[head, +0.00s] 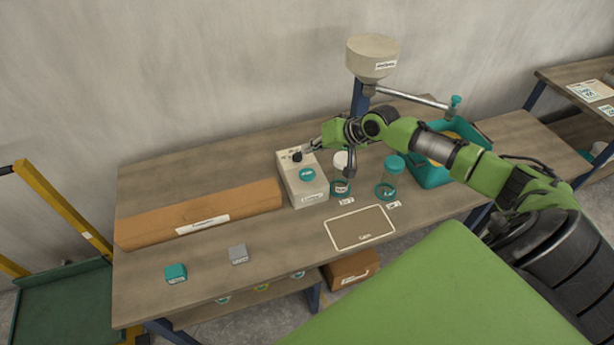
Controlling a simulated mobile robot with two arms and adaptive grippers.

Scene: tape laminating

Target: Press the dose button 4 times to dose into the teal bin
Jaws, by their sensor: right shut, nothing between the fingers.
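The pale dosing box (311,192) stands upright on the workbench, with a round teal button (307,174) on its sloped top. My right gripper (304,154) is shut and empty at the back upper edge of the box, behind the teal button and apart from it. A small black part shows at its tip; I cannot tell whether it belongs to the box or touches the gripper. The teal bin (428,176) is at the right of the bench, partly hidden behind my right arm, with something yellow inside. My left gripper is out of view.
A beige hopper (373,62) stands on a blue post behind the box. A white-lidded jar (341,162) and a teal-lidded jar (394,167) stand right of the box. Teal (175,273) and grey (238,254) blocks sit in front.

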